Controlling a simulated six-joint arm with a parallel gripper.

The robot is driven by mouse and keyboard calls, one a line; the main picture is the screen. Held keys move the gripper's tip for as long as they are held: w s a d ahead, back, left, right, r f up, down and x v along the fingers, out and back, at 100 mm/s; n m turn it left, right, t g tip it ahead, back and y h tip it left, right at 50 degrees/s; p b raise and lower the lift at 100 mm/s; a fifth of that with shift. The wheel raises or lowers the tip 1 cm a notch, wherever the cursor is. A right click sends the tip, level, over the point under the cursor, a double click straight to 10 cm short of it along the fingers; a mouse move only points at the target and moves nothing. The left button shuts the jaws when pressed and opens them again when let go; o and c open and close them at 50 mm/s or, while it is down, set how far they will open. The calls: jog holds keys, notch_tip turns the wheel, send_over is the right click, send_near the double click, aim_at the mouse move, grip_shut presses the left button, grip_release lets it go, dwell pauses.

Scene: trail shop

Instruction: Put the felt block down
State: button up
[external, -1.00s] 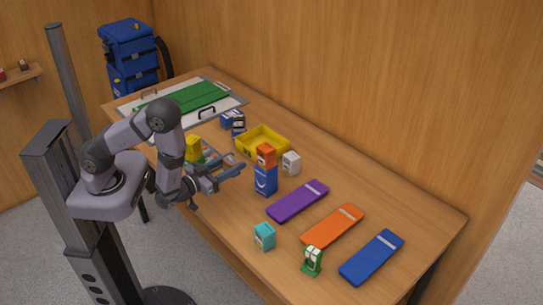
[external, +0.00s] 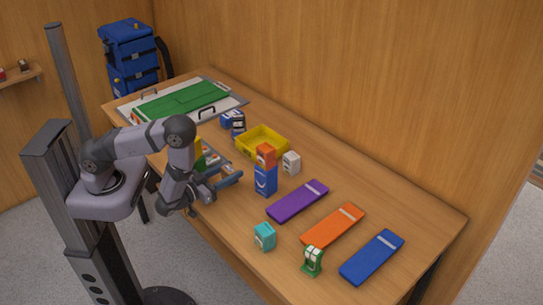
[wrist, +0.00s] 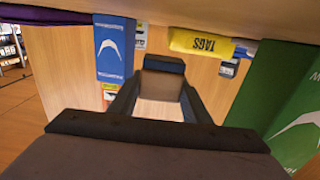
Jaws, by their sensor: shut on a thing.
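My gripper (external: 226,184) is low at the near edge of the table, pointing right. The block sits between the fingertips. In the external view it is hard to tell apart from the fingers. I cannot tell whether it touches the table.
A blue box (external: 265,181) with an orange box (external: 265,155) on top stands just right of my gripper. A green box (wrist: 290,110) is close on the other side. A yellow bin (external: 280,144) stands behind. Purple, orange and blue strips lie further right.

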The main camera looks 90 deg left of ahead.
jog(key=shift+f, duration=2)
jog(key=shift+f, duration=0.2)
jog(key=o, duration=1)
jog(key=shift+o, duration=0.2)
jog(key=shift+s+d+r, duration=0.1)
jog(key=shift+r, duration=0.1)
jog(key=b+v, duration=0.2)
jog(key=v, duration=0.3)
jog(key=shift+s+d+f, duration=0.1)
jog(key=shift+s+d, duration=0.15)
jog(key=shift+d, duration=0.1)
jog(key=shift+s+d, duration=0.45)
jog(key=shift+s, duration=0.15)
